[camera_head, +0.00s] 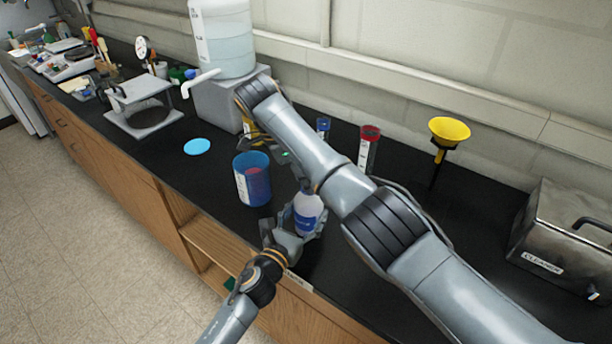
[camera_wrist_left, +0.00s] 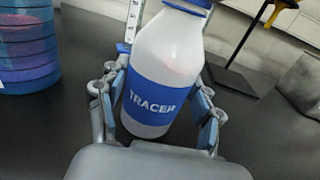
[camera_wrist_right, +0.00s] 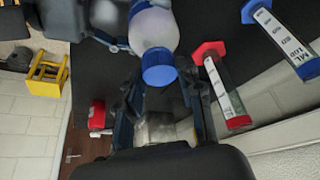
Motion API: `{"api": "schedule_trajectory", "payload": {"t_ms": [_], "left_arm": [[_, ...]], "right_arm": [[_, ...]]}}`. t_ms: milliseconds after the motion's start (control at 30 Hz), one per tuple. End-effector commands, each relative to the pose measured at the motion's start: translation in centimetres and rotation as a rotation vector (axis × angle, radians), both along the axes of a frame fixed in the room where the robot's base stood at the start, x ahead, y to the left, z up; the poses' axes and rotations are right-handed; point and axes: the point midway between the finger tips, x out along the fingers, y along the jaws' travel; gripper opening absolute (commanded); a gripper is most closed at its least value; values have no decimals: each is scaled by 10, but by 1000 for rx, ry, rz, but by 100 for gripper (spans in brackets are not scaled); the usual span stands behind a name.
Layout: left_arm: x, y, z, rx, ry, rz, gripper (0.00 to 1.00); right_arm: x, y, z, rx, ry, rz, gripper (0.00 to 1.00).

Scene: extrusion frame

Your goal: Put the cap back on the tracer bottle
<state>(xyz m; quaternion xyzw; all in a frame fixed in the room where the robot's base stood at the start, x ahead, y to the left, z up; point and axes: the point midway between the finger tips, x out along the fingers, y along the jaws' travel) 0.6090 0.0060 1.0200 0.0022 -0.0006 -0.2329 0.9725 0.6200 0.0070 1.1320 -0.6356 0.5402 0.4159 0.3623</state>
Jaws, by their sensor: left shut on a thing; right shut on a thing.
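The tracer bottle (camera_head: 307,215) is white with a blue label and stands upright near the counter's front edge. My left gripper (camera_head: 302,237) is shut around its lower body; in the left wrist view the bottle (camera_wrist_left: 160,90) sits between the fingers with its label facing me. The blue cap (camera_wrist_right: 159,68) is at the bottle's mouth, lined up with the neck. My right gripper (camera_wrist_right: 160,85) is shut on the cap from above. The cap's lower edge also shows in the left wrist view (camera_wrist_left: 190,4). Whether it is fully seated cannot be told. My right arm partly hides this in the head view.
A blue cup (camera_head: 252,180) stands left of the bottle. Red-topped (camera_head: 369,148) and blue-topped (camera_head: 323,128) cylinders and a yellow funnel on a stand (camera_head: 448,133) are behind and right. A metal cleaner box (camera_head: 570,235) is far right. A blue disc (camera_head: 197,146) lies left.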

Motion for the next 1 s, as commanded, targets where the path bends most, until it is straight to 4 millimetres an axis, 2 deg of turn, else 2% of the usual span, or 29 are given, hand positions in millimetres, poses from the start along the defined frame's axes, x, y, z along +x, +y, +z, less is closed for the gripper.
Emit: {"api": "schedule_trajectory", "payload": {"t_ms": [233,300,367,667,1000], "left_arm": [[-1,-1,-1,3,1,-2,0],[-1,-1,-1,3,1,-2,0],[-1,-1,-1,2,1,-2,0],[-1,-1,-1,2,1,-1,0],[0,0,-1,2,1,0,0]], "right_arm": [[0,1,0,2,-1,2,27],[0,1,0,2,-1,2,47],[0,1,0,2,-1,3,59],[0,0,1,1,-1,3,59],[2,0,38,-1,-8,7,59]]}}
